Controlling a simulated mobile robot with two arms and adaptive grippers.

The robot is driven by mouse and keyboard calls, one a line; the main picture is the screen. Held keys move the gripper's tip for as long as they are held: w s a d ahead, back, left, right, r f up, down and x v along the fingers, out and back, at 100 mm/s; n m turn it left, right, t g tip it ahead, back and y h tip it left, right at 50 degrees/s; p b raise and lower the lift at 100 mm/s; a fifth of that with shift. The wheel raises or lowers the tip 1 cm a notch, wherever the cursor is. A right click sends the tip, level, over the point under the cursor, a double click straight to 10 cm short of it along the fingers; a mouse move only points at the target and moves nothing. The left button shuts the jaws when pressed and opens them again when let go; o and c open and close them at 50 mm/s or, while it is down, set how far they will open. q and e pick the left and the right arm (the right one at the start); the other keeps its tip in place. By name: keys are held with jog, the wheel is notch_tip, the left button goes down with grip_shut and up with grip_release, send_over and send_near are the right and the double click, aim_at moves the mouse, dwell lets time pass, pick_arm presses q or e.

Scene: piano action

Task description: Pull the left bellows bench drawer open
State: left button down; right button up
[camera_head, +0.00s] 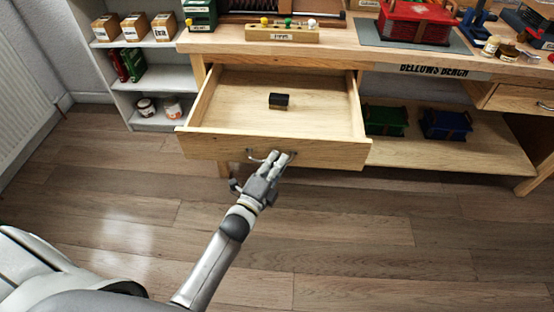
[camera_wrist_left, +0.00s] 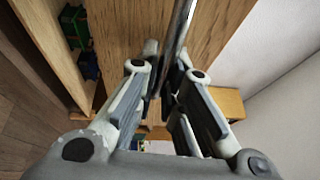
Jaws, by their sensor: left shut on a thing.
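The left bellows bench drawer (camera_head: 225,105) stands pulled out from under the bench top, its inside in plain view. A small dark block (camera_head: 279,100) lies on its floor. My left gripper (camera_head: 284,160) is at the drawer's front and shut on the metal drawer handle (camera_head: 254,157). In the left wrist view the handle bar (camera_wrist_left: 178,45) runs between the fingers (camera_wrist_left: 165,85), close to the wooden drawer front (camera_wrist_left: 125,25). My right gripper is not in view.
Green (camera_head: 385,120) and blue boxes (camera_head: 446,123) sit on the lower shelf. A white shelf unit (camera_head: 155,80) stands at the left. The floor in front is clear.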

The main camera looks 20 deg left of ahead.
pick_arm(q)
jog(key=c, duration=1.8)
grip_release()
jog(key=shift+c, duration=0.2)
jog(key=s+a+f, duration=0.1)
jog(key=s, duration=1.1)
jog(key=shift+a, duration=0.2)
jog(key=shift+f, duration=0.1)
